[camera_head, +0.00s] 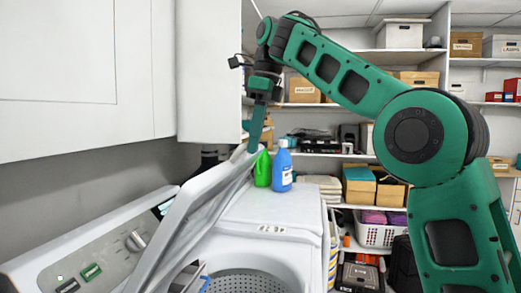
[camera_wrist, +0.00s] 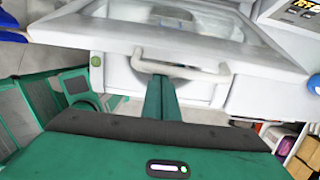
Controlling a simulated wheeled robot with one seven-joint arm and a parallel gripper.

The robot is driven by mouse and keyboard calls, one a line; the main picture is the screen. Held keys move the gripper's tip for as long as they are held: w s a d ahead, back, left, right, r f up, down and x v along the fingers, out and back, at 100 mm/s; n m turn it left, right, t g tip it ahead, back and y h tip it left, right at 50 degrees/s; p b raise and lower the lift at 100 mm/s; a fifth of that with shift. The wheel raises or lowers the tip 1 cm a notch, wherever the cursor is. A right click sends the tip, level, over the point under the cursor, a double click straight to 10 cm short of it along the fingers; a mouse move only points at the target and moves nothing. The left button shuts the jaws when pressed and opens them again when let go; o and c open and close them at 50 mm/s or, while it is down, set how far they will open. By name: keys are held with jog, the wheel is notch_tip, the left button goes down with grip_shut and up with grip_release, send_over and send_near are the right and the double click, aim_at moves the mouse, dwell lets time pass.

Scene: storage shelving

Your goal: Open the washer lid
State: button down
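The washer (camera_head: 270,232) is white, and its lid (camera_head: 195,205) is raised and tilted up toward the control panel. The open drum shows below it. In the wrist view the lid (camera_wrist: 100,35) spans the top, with a white handle (camera_wrist: 185,67) on its edge. My gripper (camera_head: 252,148) is at the lid's upper edge. In the wrist view its narrow green fingers (camera_wrist: 160,82) look closed together, with their tips at the handle, which partly hides them. They seem to touch or lie behind the handle bar, not grip it.
A green bottle (camera_head: 263,170) and a blue bottle (camera_head: 282,168) stand on the white surface right of the lid. The control panel (camera_head: 100,250) is at left, below a white wall cabinet (camera_head: 85,75). Shelves with boxes (camera_head: 400,35) fill the back.

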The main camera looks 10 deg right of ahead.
jog(key=shift+r, duration=0.1)
jog(key=shift+w+d, duration=0.1)
jog(key=shift+d, duration=0.1)
